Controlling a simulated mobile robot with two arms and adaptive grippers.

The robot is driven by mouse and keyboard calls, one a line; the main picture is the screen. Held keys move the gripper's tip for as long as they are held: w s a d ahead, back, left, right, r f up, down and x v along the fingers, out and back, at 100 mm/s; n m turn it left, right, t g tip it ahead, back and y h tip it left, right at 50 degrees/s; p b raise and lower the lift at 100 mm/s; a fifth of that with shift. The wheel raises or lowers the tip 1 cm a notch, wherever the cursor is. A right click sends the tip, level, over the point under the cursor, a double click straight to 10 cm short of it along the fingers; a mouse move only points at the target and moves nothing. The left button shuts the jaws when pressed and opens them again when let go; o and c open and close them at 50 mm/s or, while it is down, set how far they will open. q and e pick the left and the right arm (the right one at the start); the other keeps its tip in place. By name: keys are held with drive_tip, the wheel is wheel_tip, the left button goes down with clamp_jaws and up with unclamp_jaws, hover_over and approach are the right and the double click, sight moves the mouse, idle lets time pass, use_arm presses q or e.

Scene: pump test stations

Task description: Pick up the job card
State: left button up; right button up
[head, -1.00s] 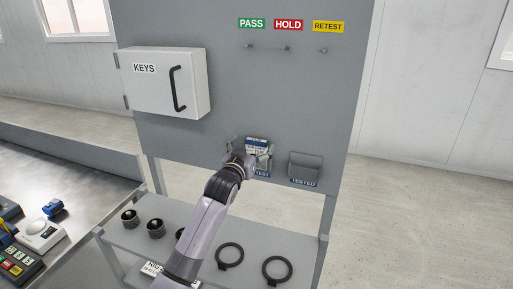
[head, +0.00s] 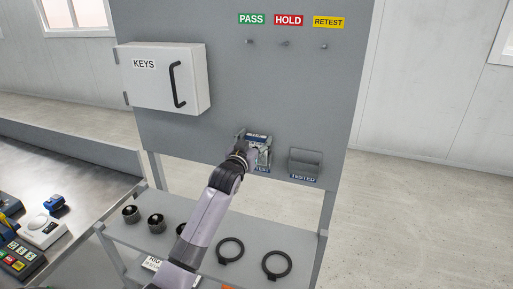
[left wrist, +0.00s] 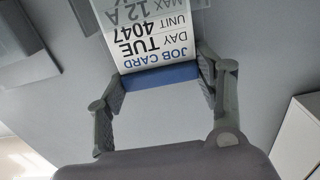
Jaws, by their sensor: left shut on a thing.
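The job card (left wrist: 155,40) is white with a blue band and dark print reading JOB CARD, TUE and 4047; it appears upside down in the left wrist view. My left gripper (left wrist: 160,82) is shut on the card's blue-banded end, one finger at each side edge. In the head view the card (head: 257,136) shows at the TEST holder on the grey panel, with my left gripper (head: 250,152) in front of it. The card's other end is cut off in the wrist view, so I cannot tell how deep it sits. My right gripper is not in view.
A TESTED holder (head: 305,163) is to the right on the panel (head: 230,100). A KEYS cabinet (head: 165,80) is at upper left. Below is a shelf (head: 195,225) with dark round parts and black rings (head: 277,264). A bench (head: 80,190) stands at left.

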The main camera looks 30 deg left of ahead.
sight(258, 115)
use_arm(q)
drive_tip(key=shift+c, duration=1.2)
drive_tip(key=shift+s+r+b, duration=0.15)
drive_tip(key=shift+r+b, duration=0.15)
drive_tip(key=shift+b, duration=0.2)
wheel_tip(258, 115, up, 6)
drive_tip(key=shift+s+d+r+b, duration=0.1)
drive_tip(key=shift+s+r+b, duration=0.1)
drive_tip(key=shift+b, duration=0.8)
drive_tip(key=b+v, duration=0.4)
drive_tip(key=v, duration=1.5)
wheel_tip(258, 115, up, 8)
drive_tip(key=p, duration=0.8)
drive_tip(key=shift+f, duration=0.25)
drive_tip(key=shift+s, duration=0.15)
